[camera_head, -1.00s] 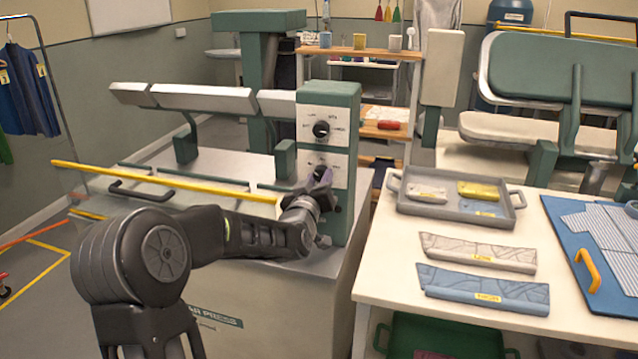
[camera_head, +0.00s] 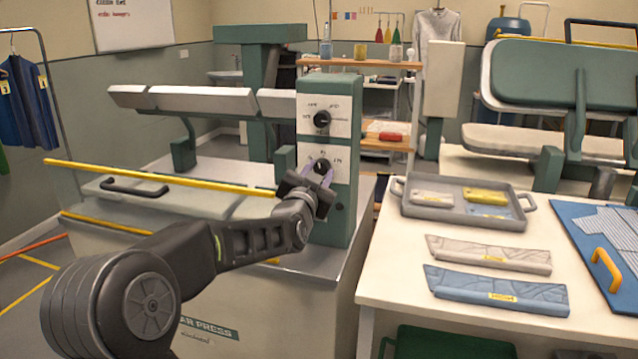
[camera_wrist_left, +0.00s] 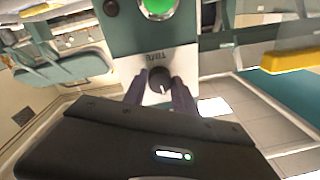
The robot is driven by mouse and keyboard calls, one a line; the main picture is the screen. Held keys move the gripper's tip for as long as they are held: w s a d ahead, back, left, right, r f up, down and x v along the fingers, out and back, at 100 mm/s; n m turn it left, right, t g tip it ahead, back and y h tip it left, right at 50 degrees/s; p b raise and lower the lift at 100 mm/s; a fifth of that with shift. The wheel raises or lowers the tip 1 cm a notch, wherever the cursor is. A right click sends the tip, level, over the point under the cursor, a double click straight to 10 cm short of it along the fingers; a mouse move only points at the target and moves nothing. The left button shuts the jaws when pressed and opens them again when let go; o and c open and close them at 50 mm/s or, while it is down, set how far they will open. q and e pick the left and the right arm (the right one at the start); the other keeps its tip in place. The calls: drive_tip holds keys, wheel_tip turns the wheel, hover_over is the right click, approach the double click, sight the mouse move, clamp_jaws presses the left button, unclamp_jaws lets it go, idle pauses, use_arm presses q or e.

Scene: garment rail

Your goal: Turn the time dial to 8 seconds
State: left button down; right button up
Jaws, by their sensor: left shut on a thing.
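The control post (camera_head: 329,220) is a green column with white panels. The time dial (camera_head: 321,165) is the lower black knob on it. In the left wrist view the time dial (camera_wrist_left: 159,78) sits under the word TIME, its white pointer mark towards the lower right. My left gripper (camera_head: 319,178) reaches it from the front. Its purple fingers (camera_wrist_left: 159,92) are on either side of the knob and shut on it. The small scale numbers are too blurred to read. An upper black dial (camera_head: 322,119) is free. My right gripper is not in view.
A yellow bar (camera_head: 160,177) runs along the press front, left of the post. The white table (camera_head: 390,270) on the right holds a grey tray (camera_head: 450,211) and folded cloth pieces. A green button (camera_wrist_left: 158,7) is near the dial in the wrist view.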

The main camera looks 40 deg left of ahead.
use_arm(q)
drive_tip(key=shift+m+b, duration=0.4)
drive_tip(key=shift+m, duration=0.7)
drive_tip(key=c, duration=1)
unclamp_jaws()
drive_tip(key=shift+s, duration=0.1)
drive_tip(key=b+v, duration=0.1)
drive_tip(key=v, duration=0.6)
drive_tip(key=shift+s, duration=0.3)
drive_tip(key=shift+d+f, duration=0.1)
